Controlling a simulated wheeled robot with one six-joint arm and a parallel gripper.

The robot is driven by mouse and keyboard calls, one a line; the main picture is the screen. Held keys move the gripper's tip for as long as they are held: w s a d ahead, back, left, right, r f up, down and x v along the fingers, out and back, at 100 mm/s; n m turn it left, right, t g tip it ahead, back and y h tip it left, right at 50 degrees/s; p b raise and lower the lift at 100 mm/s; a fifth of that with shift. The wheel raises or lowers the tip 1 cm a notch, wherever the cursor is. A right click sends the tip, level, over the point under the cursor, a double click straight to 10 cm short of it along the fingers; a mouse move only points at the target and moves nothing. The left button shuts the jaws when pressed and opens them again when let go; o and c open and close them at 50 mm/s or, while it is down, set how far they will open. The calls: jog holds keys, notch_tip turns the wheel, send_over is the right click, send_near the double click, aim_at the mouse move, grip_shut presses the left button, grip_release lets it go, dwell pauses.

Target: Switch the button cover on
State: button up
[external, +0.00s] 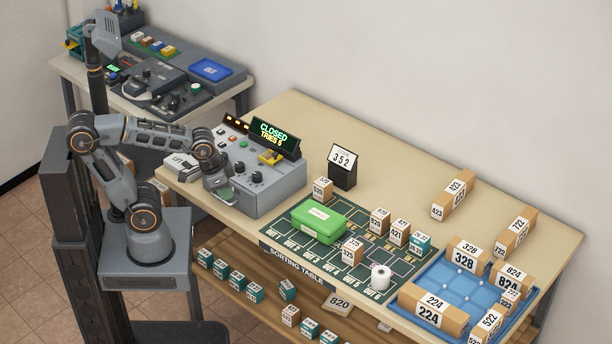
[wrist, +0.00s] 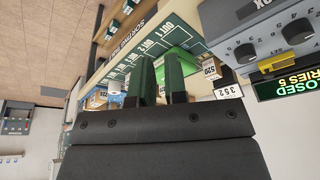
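A grey control console (external: 262,190) stands at the left end of the sorting table, with buttons, knobs and a screen (external: 273,138) reading "CLOSED TRIES 5". A yellow part (external: 270,158) sits below the screen, and it also shows at the right of the wrist view (wrist: 274,64). I cannot tell which part is the button cover. My gripper (external: 218,184) is at the console's left side, partly blending with it. In the wrist view my gripper (wrist: 160,76) has two dark green fingers apart with nothing between them, so it is open and empty.
A green box (external: 318,221) lies on the sorting mat, with small numbered boxes and a white roll (external: 381,277) around it. A black stand (external: 343,168) shows 352. A blue tray (external: 463,268) holds parcels at the right. The table's back middle is clear.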

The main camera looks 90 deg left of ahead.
jog(key=a+n, duration=0.1)
jog(key=a, duration=0.2)
jog(key=a+n, duration=0.2)
jog(key=a, duration=0.1)
jog(key=w+a+n, duration=0.1)
jog(key=a, duration=0.2)
jog(key=shift+a+f+n, duration=0.25)
jog(key=shift+a+n, duration=0.05)
grip_shut()
jog(key=w+a+r+n+t, duration=0.1)
jog(key=a+r, duration=0.2)
jog(key=a, duration=0.5)
jog(key=w+a+r+n+t+b, duration=0.1)
jog(key=a+r+n+t, duration=0.1)
jog(key=a, duration=0.7)
jog(key=shift+w+a+r+n, duration=0.2)
jog(key=shift+w+r+n, duration=0.1)
jog(key=shift+r, duration=0.35)
